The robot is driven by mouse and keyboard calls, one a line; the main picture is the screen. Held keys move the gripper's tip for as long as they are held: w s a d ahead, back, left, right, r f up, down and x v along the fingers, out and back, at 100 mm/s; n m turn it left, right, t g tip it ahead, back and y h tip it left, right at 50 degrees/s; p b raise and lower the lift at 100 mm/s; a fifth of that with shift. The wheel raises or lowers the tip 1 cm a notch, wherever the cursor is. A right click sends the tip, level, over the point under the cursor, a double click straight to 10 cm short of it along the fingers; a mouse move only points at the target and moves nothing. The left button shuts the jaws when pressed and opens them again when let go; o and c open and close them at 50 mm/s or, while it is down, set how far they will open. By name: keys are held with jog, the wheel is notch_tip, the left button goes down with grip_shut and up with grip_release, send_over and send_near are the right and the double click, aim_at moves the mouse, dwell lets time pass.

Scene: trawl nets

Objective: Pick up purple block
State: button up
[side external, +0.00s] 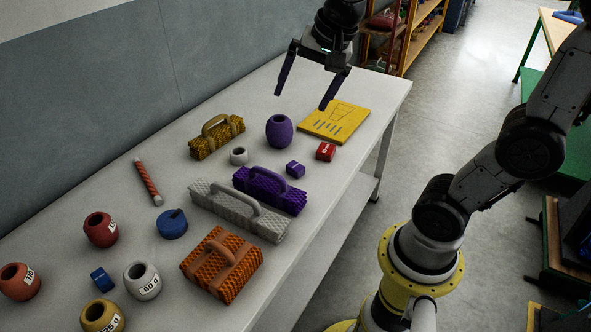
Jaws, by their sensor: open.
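A small purple block (295,169) lies on the white table. It sits between the round purple float (279,131) and the purple brush-like piece with a handle (270,191), close to a small red block (326,152). My gripper (305,98) is open and empty. It hangs above the far end of the table, up and slightly right of the purple block in the picture, with its two fingers spread and pointing down.
A yellow board (336,121) lies near my gripper. A grey handled piece (240,211), an orange one (222,265) and a yellow one (216,137) stand nearby. Several round weights fill the near left. A small white ring (239,155) is left of the block.

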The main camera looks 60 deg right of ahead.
jog(key=w+d+f+m+g, duration=0.1)
jog(key=w+d+f+m, duration=0.3)
jog(key=w, duration=0.2)
jog(key=m+g, duration=0.3)
jog(key=g, duration=0.1)
send_over(296, 166)
jog(key=shift+y, duration=0.3)
jog(key=f, duration=2.1)
jog(key=shift+w+f, duration=0.15)
jog(key=shift+w, duration=0.15)
jog(key=shift+s+f, duration=0.2)
jog(key=shift+f, duration=3)
jog(key=c, duration=1.5)
jog(key=shift+o, duration=0.2)
jog(key=shift+r, duration=0.1)
